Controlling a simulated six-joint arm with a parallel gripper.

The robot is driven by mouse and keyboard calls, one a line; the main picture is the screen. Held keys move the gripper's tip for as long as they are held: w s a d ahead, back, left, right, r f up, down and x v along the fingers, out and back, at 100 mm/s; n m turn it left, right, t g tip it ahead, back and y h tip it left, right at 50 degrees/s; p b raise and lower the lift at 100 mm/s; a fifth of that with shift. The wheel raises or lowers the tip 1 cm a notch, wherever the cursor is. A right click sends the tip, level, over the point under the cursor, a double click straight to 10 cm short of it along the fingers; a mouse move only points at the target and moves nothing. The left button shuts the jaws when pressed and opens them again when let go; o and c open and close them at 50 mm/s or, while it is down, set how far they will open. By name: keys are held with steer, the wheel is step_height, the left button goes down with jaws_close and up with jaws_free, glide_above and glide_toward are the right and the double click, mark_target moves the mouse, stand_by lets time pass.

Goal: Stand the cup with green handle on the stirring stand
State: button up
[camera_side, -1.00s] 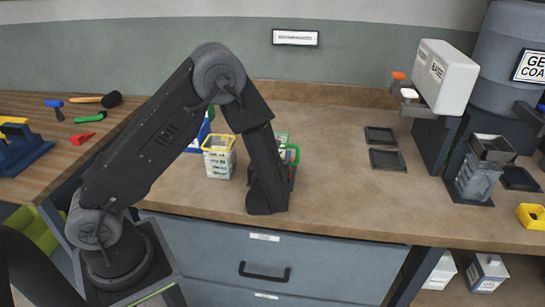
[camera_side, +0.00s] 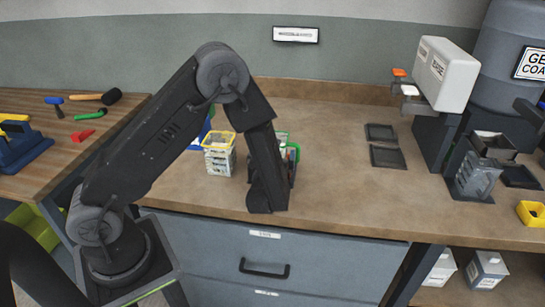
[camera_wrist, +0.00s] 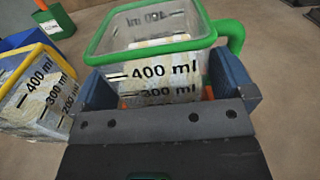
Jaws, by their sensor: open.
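The cup with the green handle (camera_wrist: 165,70) fills the middle of the wrist view, a clear cup with a green rim, black millilitre marks and pale contents. Its handle is on the right. My gripper (camera_wrist: 168,88) is open, with blue-grey fingers on either side of the cup; I cannot tell whether they touch it. In the side view, my gripper (camera_side: 266,196) is low over the bench, and the green-handled cup (camera_side: 292,154) is mostly hidden behind my arm. I cannot clearly tell which fixture is the stirring stand; a dark stand (camera_side: 474,192) at right holds a grey cup.
A yellow-rimmed cup (camera_side: 219,160) stands just left of my gripper; it also shows in the wrist view (camera_wrist: 38,92). A blue object is behind it. Two dark square pads (camera_side: 388,157) lie near a white dispenser (camera_side: 444,74). The bench between my gripper and the pads is clear.

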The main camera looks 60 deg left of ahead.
steer(key=v, duration=1.3)
steer(key=shift+s+d+r, duration=0.1)
steer(key=shift+s+d, duration=0.1)
steer(key=s+a+r+n+g+h, duration=0.1)
steer(key=s+a+r+n+g, duration=0.2)
steer(key=s+n+g, duration=0.4)
steer(key=s+a+r+n+g+h, duration=0.1)
steer(key=s+a+r+n+g, duration=0.25)
steer(key=n, duration=0.55)
steer(key=s+d+r+n+t+h, duration=0.2)
steer(key=d+r+n+t+h, duration=0.1)
steer(key=d+r+n+h, duration=0.6)
step_height(320, 180, up, 2)
steer(key=shift+r+n+h, duration=0.1)
steer(key=shift+n+h, duration=0.8)
steer(key=shift+n, duration=0.1)
